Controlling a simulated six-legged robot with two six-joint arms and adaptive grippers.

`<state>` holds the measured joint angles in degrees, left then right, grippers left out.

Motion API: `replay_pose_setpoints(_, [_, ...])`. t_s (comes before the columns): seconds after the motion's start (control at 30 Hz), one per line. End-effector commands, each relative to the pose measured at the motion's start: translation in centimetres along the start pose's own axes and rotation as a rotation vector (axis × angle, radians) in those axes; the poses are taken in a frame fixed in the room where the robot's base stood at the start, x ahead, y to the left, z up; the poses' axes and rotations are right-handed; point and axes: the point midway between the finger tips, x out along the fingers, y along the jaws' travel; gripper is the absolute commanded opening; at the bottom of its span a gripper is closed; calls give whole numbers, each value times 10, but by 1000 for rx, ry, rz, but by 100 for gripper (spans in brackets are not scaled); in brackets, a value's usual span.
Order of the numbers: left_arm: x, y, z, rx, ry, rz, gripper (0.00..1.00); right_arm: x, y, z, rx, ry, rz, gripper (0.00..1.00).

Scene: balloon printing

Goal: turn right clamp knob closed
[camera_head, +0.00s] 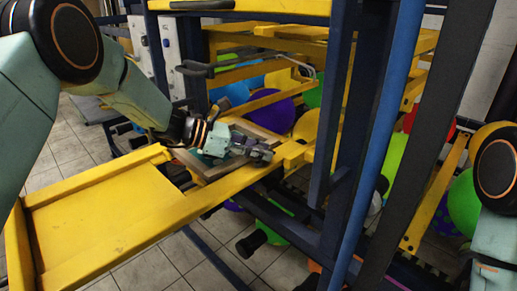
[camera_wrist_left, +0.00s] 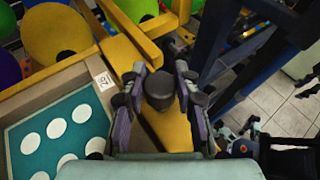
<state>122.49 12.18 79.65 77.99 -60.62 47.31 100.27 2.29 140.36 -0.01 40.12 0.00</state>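A dark round clamp knob (camera_wrist_left: 160,88) stands on the yellow beam in the left wrist view. My left gripper (camera_wrist_left: 161,72) has one finger on each side of the knob, very close to it. I cannot tell whether the fingers press on it. In the head view my left gripper (camera_head: 258,151) reaches over the printing frame (camera_head: 205,170) to the yellow beam (camera_head: 293,152), and the knob is hidden there. My right arm shows at the right edge of the head view; its gripper is out of view.
A teal printing plate with white dots (camera_wrist_left: 60,135) lies inside the frame. A yellow tray (camera_head: 105,210) extends to the near left. A dark blue post (camera_head: 335,100) and a blue post (camera_head: 375,150) stand right of the gripper. Coloured balloons lie behind.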

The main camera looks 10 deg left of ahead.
Motion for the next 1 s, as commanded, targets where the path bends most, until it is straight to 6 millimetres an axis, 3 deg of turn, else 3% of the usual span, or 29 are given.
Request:
replay_pose_setpoints(0.27, [-1,2,3,3,-6,3,0,0,0,0,0,-1,0,40])
replay_pose_setpoints(0.67, [-1,2,3,-29,-8,82,0,13,0,0,0,-1,0,40])
replay_pose_setpoints(1.0, [0,2,1,-101,-9,265,0,48,0,0,0,0,0,40])
